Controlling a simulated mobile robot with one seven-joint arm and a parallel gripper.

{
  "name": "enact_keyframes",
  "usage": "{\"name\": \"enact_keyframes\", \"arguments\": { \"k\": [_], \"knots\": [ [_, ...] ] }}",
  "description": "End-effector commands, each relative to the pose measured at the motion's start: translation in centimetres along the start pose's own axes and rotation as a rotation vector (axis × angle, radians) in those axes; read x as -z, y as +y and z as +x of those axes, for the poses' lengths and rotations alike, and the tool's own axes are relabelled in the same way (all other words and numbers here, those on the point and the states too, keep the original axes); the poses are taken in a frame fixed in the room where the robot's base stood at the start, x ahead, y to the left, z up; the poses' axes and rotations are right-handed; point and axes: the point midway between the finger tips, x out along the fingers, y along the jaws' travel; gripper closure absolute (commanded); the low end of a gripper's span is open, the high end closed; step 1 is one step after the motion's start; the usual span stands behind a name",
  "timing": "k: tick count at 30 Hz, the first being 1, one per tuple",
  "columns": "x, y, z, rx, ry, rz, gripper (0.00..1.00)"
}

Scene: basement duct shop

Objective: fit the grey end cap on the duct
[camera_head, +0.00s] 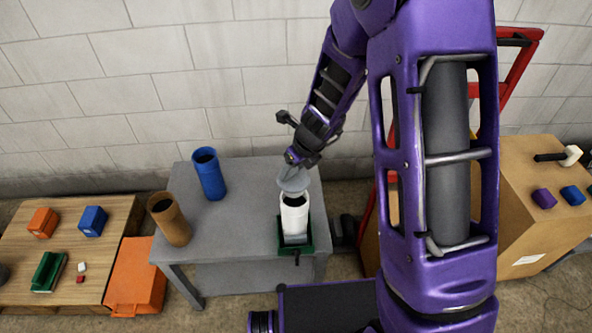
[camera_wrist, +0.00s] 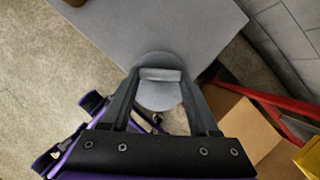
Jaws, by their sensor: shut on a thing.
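The grey end cap (camera_head: 293,181) is a round disc with a raised bar grip. My gripper (camera_head: 297,163) is shut on it, and the wrist view shows the bar (camera_wrist: 160,74) between my two fingertips (camera_wrist: 160,78). The white duct (camera_head: 295,218) stands upright in a green holder (camera_head: 281,236) at the table's front right. Its dark open top shows in the head view. The cap is just above and behind that opening, and I cannot tell whether it touches the rim. The duct is not visible in the wrist view.
A blue tube (camera_head: 209,174) and a brown tube (camera_head: 171,220) stand on the grey table (camera_head: 235,235). A low wooden table (camera_head: 100,215) is left, with an orange case (camera_head: 135,270) beside it. A cardboard box (camera_head: 525,200) and red frame (camera_head: 518,70) are right.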

Motion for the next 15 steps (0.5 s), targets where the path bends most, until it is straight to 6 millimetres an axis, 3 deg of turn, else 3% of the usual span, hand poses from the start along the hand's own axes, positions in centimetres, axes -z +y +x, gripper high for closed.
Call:
{"name": "enact_keyframes", "arguments": {
  "k": [6,15],
  "knots": [
    [-0.02,-0.07,-0.44,0.078,0.001,0.182,1.00],
    [0.33,-0.26,0.13,0.098,0.000,0.237,1.00]
  ]
}}
